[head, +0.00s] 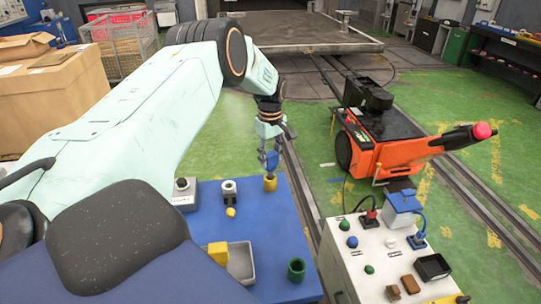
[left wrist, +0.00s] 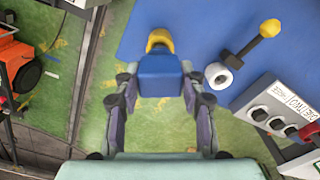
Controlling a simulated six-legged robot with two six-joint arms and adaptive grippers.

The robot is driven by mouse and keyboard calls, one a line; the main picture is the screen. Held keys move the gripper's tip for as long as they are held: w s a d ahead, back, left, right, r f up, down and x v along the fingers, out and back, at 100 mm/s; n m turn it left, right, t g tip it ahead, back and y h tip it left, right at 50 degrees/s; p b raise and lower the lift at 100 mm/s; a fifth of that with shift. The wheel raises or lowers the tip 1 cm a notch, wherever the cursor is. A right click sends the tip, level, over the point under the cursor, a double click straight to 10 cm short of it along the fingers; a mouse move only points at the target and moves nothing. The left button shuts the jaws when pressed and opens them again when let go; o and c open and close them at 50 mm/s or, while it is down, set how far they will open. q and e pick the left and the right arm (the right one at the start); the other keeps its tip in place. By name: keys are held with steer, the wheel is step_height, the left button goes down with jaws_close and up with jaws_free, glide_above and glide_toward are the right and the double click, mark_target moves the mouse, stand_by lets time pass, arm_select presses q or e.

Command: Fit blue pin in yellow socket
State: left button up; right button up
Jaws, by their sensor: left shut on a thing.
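My left gripper (head: 269,146) is shut on the blue pin (head: 272,161) and holds it over the blue table. The left wrist view shows the blue pin (left wrist: 160,76) between the two fingers (left wrist: 158,92). The yellow socket (head: 270,183) stands upright on the table, right below the pin. The yellow socket (left wrist: 159,38) also shows just beyond the pin in the left wrist view, partly covered by it. The pin's lower end is at or just above the socket's mouth; I cannot tell whether it has entered. My right gripper is not in view.
An orange cart (head: 385,150) is at right.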

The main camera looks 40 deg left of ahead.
mark_target(270, 165)
arm_select(q)
steer(key=shift+f+b, duration=1.3)
steer(key=shift+f, duration=0.6)
steer(key=o, duration=1.4)
steer(key=shift+c, duration=0.2)
step_height(270, 165, up, 12)
